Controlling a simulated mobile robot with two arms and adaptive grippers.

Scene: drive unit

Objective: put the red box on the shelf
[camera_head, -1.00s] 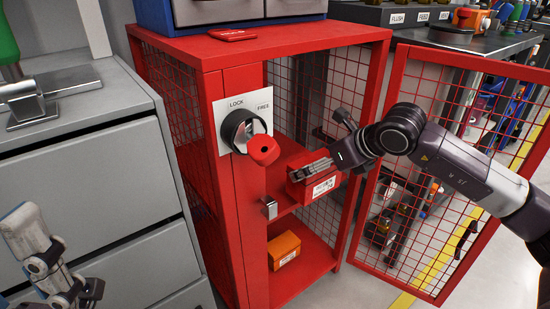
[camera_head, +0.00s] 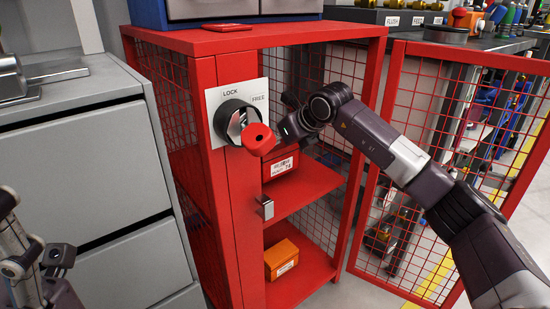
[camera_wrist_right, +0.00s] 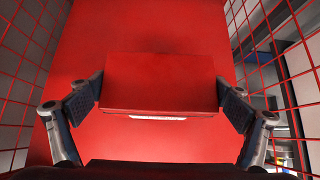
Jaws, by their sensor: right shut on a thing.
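The red box (camera_head: 281,168) with a white label is inside the red mesh cabinet, at the middle shelf (camera_head: 312,190). My right gripper (camera_wrist_right: 160,100) is shut on the red box (camera_wrist_right: 160,80), one finger against each side, in the right wrist view. The red shelf surface (camera_wrist_right: 160,32) spreads beyond the box there. I cannot tell whether the box rests on the shelf or hangs just above it. In the head view the right fingers are mostly hidden behind the lock knob. My left gripper (camera_head: 40,262) is at the lower left edge, partly cut off, away from the cabinet.
The red mesh door (camera_head: 452,150) stands open at the right. A lock plate with a red knob (camera_head: 258,138) is on the cabinet front, close to my right wrist. An orange box (camera_head: 281,258) sits on the cabinet's bottom. A grey drawer unit (camera_head: 85,170) stands left.

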